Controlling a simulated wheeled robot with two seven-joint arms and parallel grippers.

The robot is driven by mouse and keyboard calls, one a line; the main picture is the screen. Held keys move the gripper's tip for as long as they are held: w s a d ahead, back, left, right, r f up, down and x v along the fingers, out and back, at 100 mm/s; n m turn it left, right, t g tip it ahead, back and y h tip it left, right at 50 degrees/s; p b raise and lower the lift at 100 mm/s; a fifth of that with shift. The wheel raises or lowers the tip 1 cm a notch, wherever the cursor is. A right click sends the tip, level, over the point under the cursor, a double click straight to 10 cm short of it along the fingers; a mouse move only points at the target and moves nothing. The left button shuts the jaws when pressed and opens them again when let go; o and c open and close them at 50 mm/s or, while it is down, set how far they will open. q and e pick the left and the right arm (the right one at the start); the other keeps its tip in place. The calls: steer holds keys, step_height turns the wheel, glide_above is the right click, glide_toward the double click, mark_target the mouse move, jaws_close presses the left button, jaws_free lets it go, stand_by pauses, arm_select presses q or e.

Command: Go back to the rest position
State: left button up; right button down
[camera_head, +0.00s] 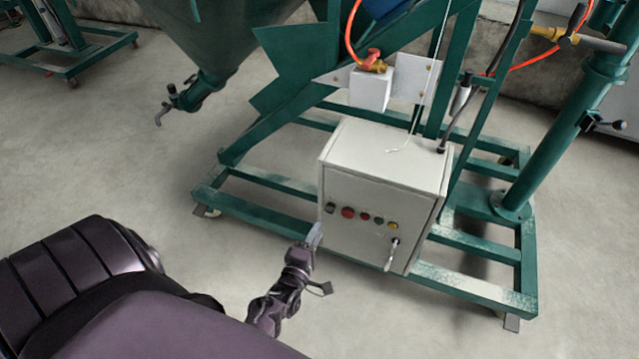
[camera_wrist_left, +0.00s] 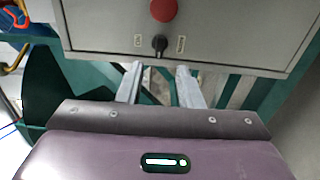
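A pale grey control box (camera_head: 364,240) stands on a green wheeled frame. Its front carries a black rotary knob (camera_head: 330,208), a red button (camera_head: 348,212) and several smaller buttons in a row. My left gripper (camera_head: 317,236) is just in front of the box's left side, below the knob. In the left wrist view, the two fingers (camera_wrist_left: 159,70) are apart with nothing between them. The black knob (camera_wrist_left: 160,44) shows beyond the fingertips, with the red button (camera_wrist_left: 163,10) above it. I cannot tell whether a finger touches the box.
The green frame (camera_head: 480,284) extends around the box, with a post on the right. A green hopper (camera_head: 230,35) with a valve hangs at upper left.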

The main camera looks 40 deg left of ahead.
stand_by(0.6)
